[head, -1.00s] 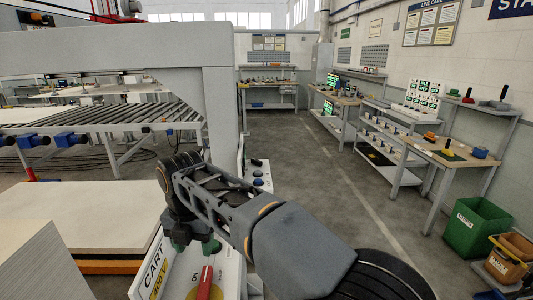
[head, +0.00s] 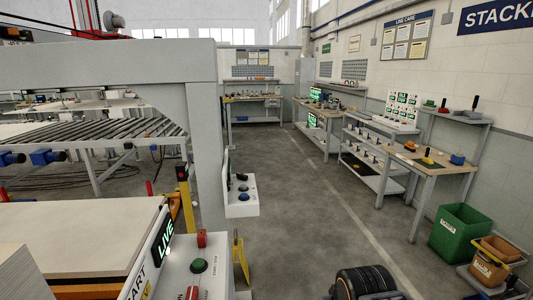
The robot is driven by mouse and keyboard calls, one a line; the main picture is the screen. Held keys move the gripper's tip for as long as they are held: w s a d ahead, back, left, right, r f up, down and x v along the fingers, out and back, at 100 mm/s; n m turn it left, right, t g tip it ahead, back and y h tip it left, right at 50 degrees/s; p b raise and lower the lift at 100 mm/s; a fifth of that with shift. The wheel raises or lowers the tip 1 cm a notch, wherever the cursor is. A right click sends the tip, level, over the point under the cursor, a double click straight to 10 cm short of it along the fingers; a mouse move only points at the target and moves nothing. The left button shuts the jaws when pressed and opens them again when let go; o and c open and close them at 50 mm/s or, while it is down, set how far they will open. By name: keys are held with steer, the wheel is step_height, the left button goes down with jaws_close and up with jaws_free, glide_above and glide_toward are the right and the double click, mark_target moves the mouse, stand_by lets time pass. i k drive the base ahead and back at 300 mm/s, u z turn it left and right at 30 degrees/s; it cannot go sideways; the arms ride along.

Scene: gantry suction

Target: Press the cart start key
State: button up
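The cart's control panel (head: 222,268) is at the bottom left, cut off by the lower edge. A round green button (head: 199,265) stands on it, with a red block (head: 202,240) behind it and a red handle (head: 192,293) in front, partly cut off. The small lettering near the button is too small to read. A lit sign reading LIVE (head: 163,238) stands at the panel's left, above a white plate marked CART (head: 134,283). My gripper is out of view.
A second control box (head: 241,203) with a blue and a dark button is on the gantry post (head: 205,130). A pale board stack (head: 85,238) lies at left. Workbenches line the right wall, with a green bin (head: 462,232) in front. The middle floor is clear.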

mark_target(198, 263)
steer(key=u, duration=1.4)
steer(key=k, duration=0.5)
steer(key=z, duration=0.65)
steer(key=i, duration=0.85)
steer(key=u, duration=1.05)
